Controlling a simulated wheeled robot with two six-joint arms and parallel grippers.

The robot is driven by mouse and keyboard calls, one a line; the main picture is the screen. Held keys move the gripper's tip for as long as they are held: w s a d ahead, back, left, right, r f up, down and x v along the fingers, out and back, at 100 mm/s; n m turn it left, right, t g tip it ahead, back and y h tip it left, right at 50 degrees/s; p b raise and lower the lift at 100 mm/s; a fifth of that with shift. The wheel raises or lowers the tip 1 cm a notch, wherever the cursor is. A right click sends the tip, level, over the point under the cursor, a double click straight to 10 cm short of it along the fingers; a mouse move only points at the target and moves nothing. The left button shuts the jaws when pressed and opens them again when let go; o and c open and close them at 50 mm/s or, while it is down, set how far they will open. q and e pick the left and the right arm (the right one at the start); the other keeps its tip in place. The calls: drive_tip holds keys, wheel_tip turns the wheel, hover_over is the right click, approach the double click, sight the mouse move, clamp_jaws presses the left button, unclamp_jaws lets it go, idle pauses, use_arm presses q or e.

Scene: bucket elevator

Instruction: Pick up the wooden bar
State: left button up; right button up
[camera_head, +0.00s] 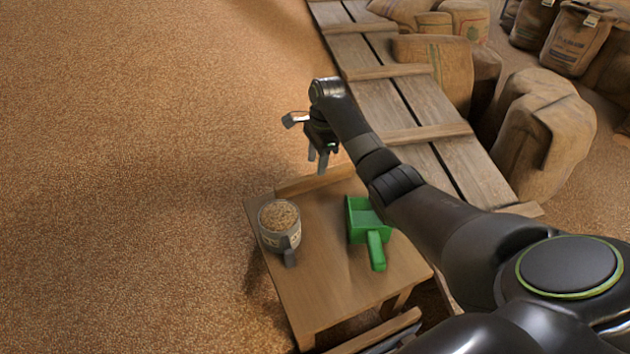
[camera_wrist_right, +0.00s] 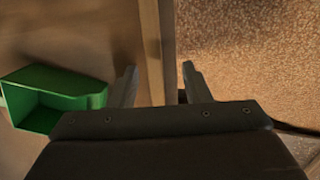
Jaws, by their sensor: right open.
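The wooden bar (camera_head: 315,180) is a plain light-brown strip lying along the far edge of the small wooden table (camera_head: 330,280). My right gripper (camera_head: 318,163) is open and points down just above the bar. In the right wrist view the bar (camera_wrist_right: 152,45) runs up the picture between the two open fingertips (camera_wrist_right: 160,68), with nothing gripped. I cannot tell exactly how far above the bar the fingertips are. My left gripper is not in view.
A green scoop (camera_head: 367,222) lies on the table, and a cup of grain (camera_head: 279,222) stands to its left. Loose grain (camera_head: 130,150) covers the floor. A plank walkway (camera_head: 400,100) and full sacks (camera_head: 545,135) are at the right.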

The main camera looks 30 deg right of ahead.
sight(315, 175)
drive_tip(key=f, duration=0.3)
drive_tip(key=a+f, duration=0.1)
drive_tip(key=shift+s+f, duration=0.15)
drive_tip(key=shift+s, duration=0.25)
drive_tip(key=shift+w+f, duration=0.1)
drive_tip(key=shift+f, duration=0.45)
drive_tip(key=shift+r, duration=0.1)
clamp_jaws()
